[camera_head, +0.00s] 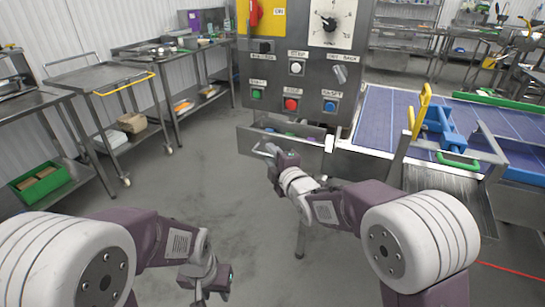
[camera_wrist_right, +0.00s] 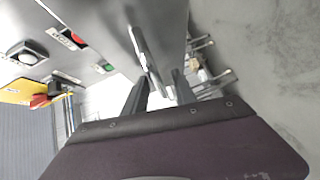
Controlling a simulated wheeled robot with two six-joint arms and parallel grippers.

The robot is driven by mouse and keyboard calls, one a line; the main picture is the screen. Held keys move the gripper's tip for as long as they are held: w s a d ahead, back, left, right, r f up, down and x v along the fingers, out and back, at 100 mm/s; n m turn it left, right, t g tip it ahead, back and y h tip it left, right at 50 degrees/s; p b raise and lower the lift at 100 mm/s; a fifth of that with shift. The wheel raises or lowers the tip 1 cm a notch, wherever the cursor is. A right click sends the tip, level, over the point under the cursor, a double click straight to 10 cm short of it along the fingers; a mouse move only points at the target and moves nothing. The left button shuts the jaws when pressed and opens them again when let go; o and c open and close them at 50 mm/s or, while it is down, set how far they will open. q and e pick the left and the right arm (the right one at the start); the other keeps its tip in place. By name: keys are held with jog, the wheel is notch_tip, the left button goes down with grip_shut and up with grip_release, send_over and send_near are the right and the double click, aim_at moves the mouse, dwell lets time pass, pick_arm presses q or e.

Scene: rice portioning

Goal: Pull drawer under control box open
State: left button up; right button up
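The grey metal control box (camera_head: 275,75) stands in the middle of the head view, with its drawer (camera_head: 285,148) below. The drawer is partly out, and green and blue things show inside. Its light bar handle (camera_head: 262,150) is at the drawer's front left; the handle also shows in the right wrist view (camera_wrist_right: 148,58). My right gripper (camera_head: 272,152) is at the handle. In the right wrist view its two dark fingers (camera_wrist_right: 160,85) stand apart, with the handle between them and gaps seeming to show beside it. My left gripper (camera_head: 207,285) hangs low, away from the drawer; its fingers are unclear.
A blue conveyor (camera_head: 376,118) with a yellow and blue fixture (camera_head: 435,125) stands right of the box. A wheeled cart (camera_head: 100,78) and steel tables stand at the left.

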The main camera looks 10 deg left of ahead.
jog(key=v, duration=0.9)
jog(key=w+d+m+h, duration=0.2)
jog(key=d+h, duration=0.1)
jog(key=d, duration=0.5)
jog(key=s+d+f+m+g+h, duration=0.2)
jog(key=d+f+m, duration=0.2)
jog(key=d+f, duration=0.15)
jog(key=s+d+f+m+g+h, duration=0.1)
jog(key=s+d+f+m, duration=0.25)
jog(key=f, duration=0.25)
jog(key=s+d+f+m+g+h, duration=0.1)
jog(key=s+d+f+m+g, duration=0.1)
jog(key=s+f+m+g, duration=0.6)
jog(key=s+d+f+m+g, duration=0.1)
jog(key=s+f+m+g, duration=0.3)
jog(key=s, duration=0.7)
notch_tip(320, 180, up, 17)
jog(key=t+p, duration=0.1)
jog(key=p, duration=1.5)
jog(key=shift+d+m+t, duration=0.15)
jog(key=shift+m+t, duration=0.2)
jog(key=shift+t, duration=0.05)
